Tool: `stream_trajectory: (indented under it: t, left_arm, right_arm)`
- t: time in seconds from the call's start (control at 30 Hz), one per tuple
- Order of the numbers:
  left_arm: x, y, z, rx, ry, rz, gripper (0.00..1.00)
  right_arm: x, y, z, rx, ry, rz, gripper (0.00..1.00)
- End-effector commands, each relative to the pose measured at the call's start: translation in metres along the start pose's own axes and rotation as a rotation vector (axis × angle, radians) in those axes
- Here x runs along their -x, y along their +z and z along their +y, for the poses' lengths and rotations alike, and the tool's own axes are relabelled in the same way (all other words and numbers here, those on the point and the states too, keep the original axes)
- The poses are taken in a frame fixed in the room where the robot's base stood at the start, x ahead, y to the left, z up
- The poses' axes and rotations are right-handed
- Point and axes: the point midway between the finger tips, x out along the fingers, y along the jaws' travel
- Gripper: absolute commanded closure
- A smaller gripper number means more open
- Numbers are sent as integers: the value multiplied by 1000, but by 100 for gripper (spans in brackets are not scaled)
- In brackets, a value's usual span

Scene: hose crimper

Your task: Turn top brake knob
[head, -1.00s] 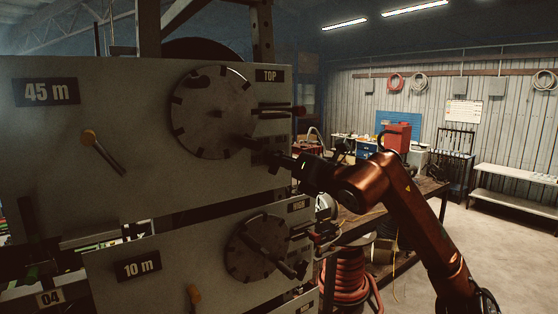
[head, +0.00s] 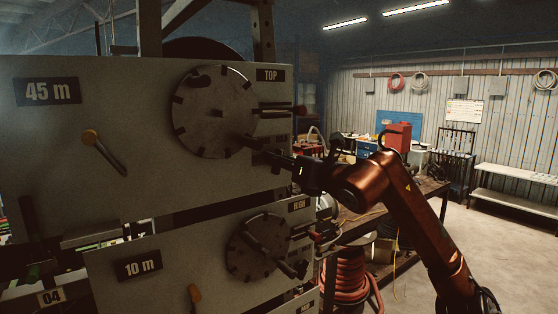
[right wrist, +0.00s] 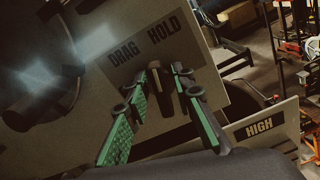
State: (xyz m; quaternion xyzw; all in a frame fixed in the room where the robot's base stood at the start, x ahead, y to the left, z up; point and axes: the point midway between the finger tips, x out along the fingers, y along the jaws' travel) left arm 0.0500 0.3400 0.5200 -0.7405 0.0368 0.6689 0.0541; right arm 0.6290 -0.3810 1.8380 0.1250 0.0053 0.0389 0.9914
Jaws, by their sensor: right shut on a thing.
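My right gripper (head: 270,157) is at the lower right of this disc, near the panel's right edge. In the right wrist view its green-padded fingers (right wrist: 159,80) are closed on the dark top brake knob (right wrist: 163,98), just below the "DRAG" and "HOLD" labels (right wrist: 147,45). In the head view the fingers mostly hide the knob. My left gripper is not in view.
A workbench (head: 425,187) stands behind my right arm.

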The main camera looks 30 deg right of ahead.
Motion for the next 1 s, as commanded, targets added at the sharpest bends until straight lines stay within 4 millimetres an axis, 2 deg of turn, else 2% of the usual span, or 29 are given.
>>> stream_trajectory:
  t: [0.6,1.0]
  left_arm:
    - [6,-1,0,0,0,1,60]
    - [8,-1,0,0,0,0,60]
  right_arm:
    - [0,-1,4,554,-1,2,100]
    - [0,-2,6,744,0,1,100]
